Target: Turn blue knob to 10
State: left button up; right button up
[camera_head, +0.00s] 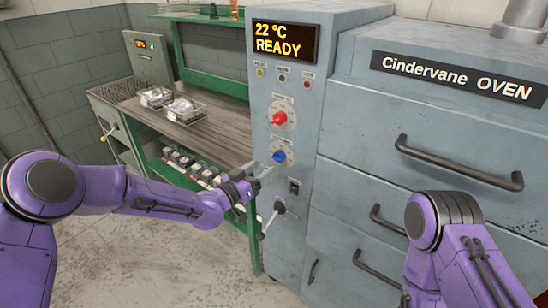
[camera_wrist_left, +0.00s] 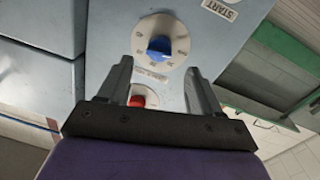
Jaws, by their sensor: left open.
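The blue knob (camera_head: 278,156) sits on a round white dial on the grey control panel, below the red knob (camera_head: 279,118). In the left wrist view the blue knob (camera_wrist_left: 159,47) shows beyond the fingertips with number marks around it, too small to read surely. The red knob (camera_wrist_left: 137,100) shows between the fingers there. My left gripper (camera_head: 262,172) is open and empty, just left of and below the blue knob and apparently apart from it. Its two fingers (camera_wrist_left: 160,75) also show in the left wrist view. My right gripper is out of view; only my right arm shows.
The panel display (camera_head: 284,42) reads 22 °C READY. A black switch (camera_head: 294,187) and a lever (camera_head: 271,218) are below the blue knob. The oven (camera_head: 440,110) with dark handles stands right. A green bench (camera_head: 215,140) with wire baskets (camera_head: 186,108) stands left.

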aim_at(275, 159)
pick_arm(q)
jog(key=p+x, duration=0.1)
jog(key=x, duration=0.5)
jog(key=c, duration=1)
jog(key=m+b, duration=0.9)
jog(key=b, duration=0.1)
jog(key=shift+y, duration=0.3)
jog(key=shift+r+m, duration=0.15)
jog(key=shift+m, duration=0.15)
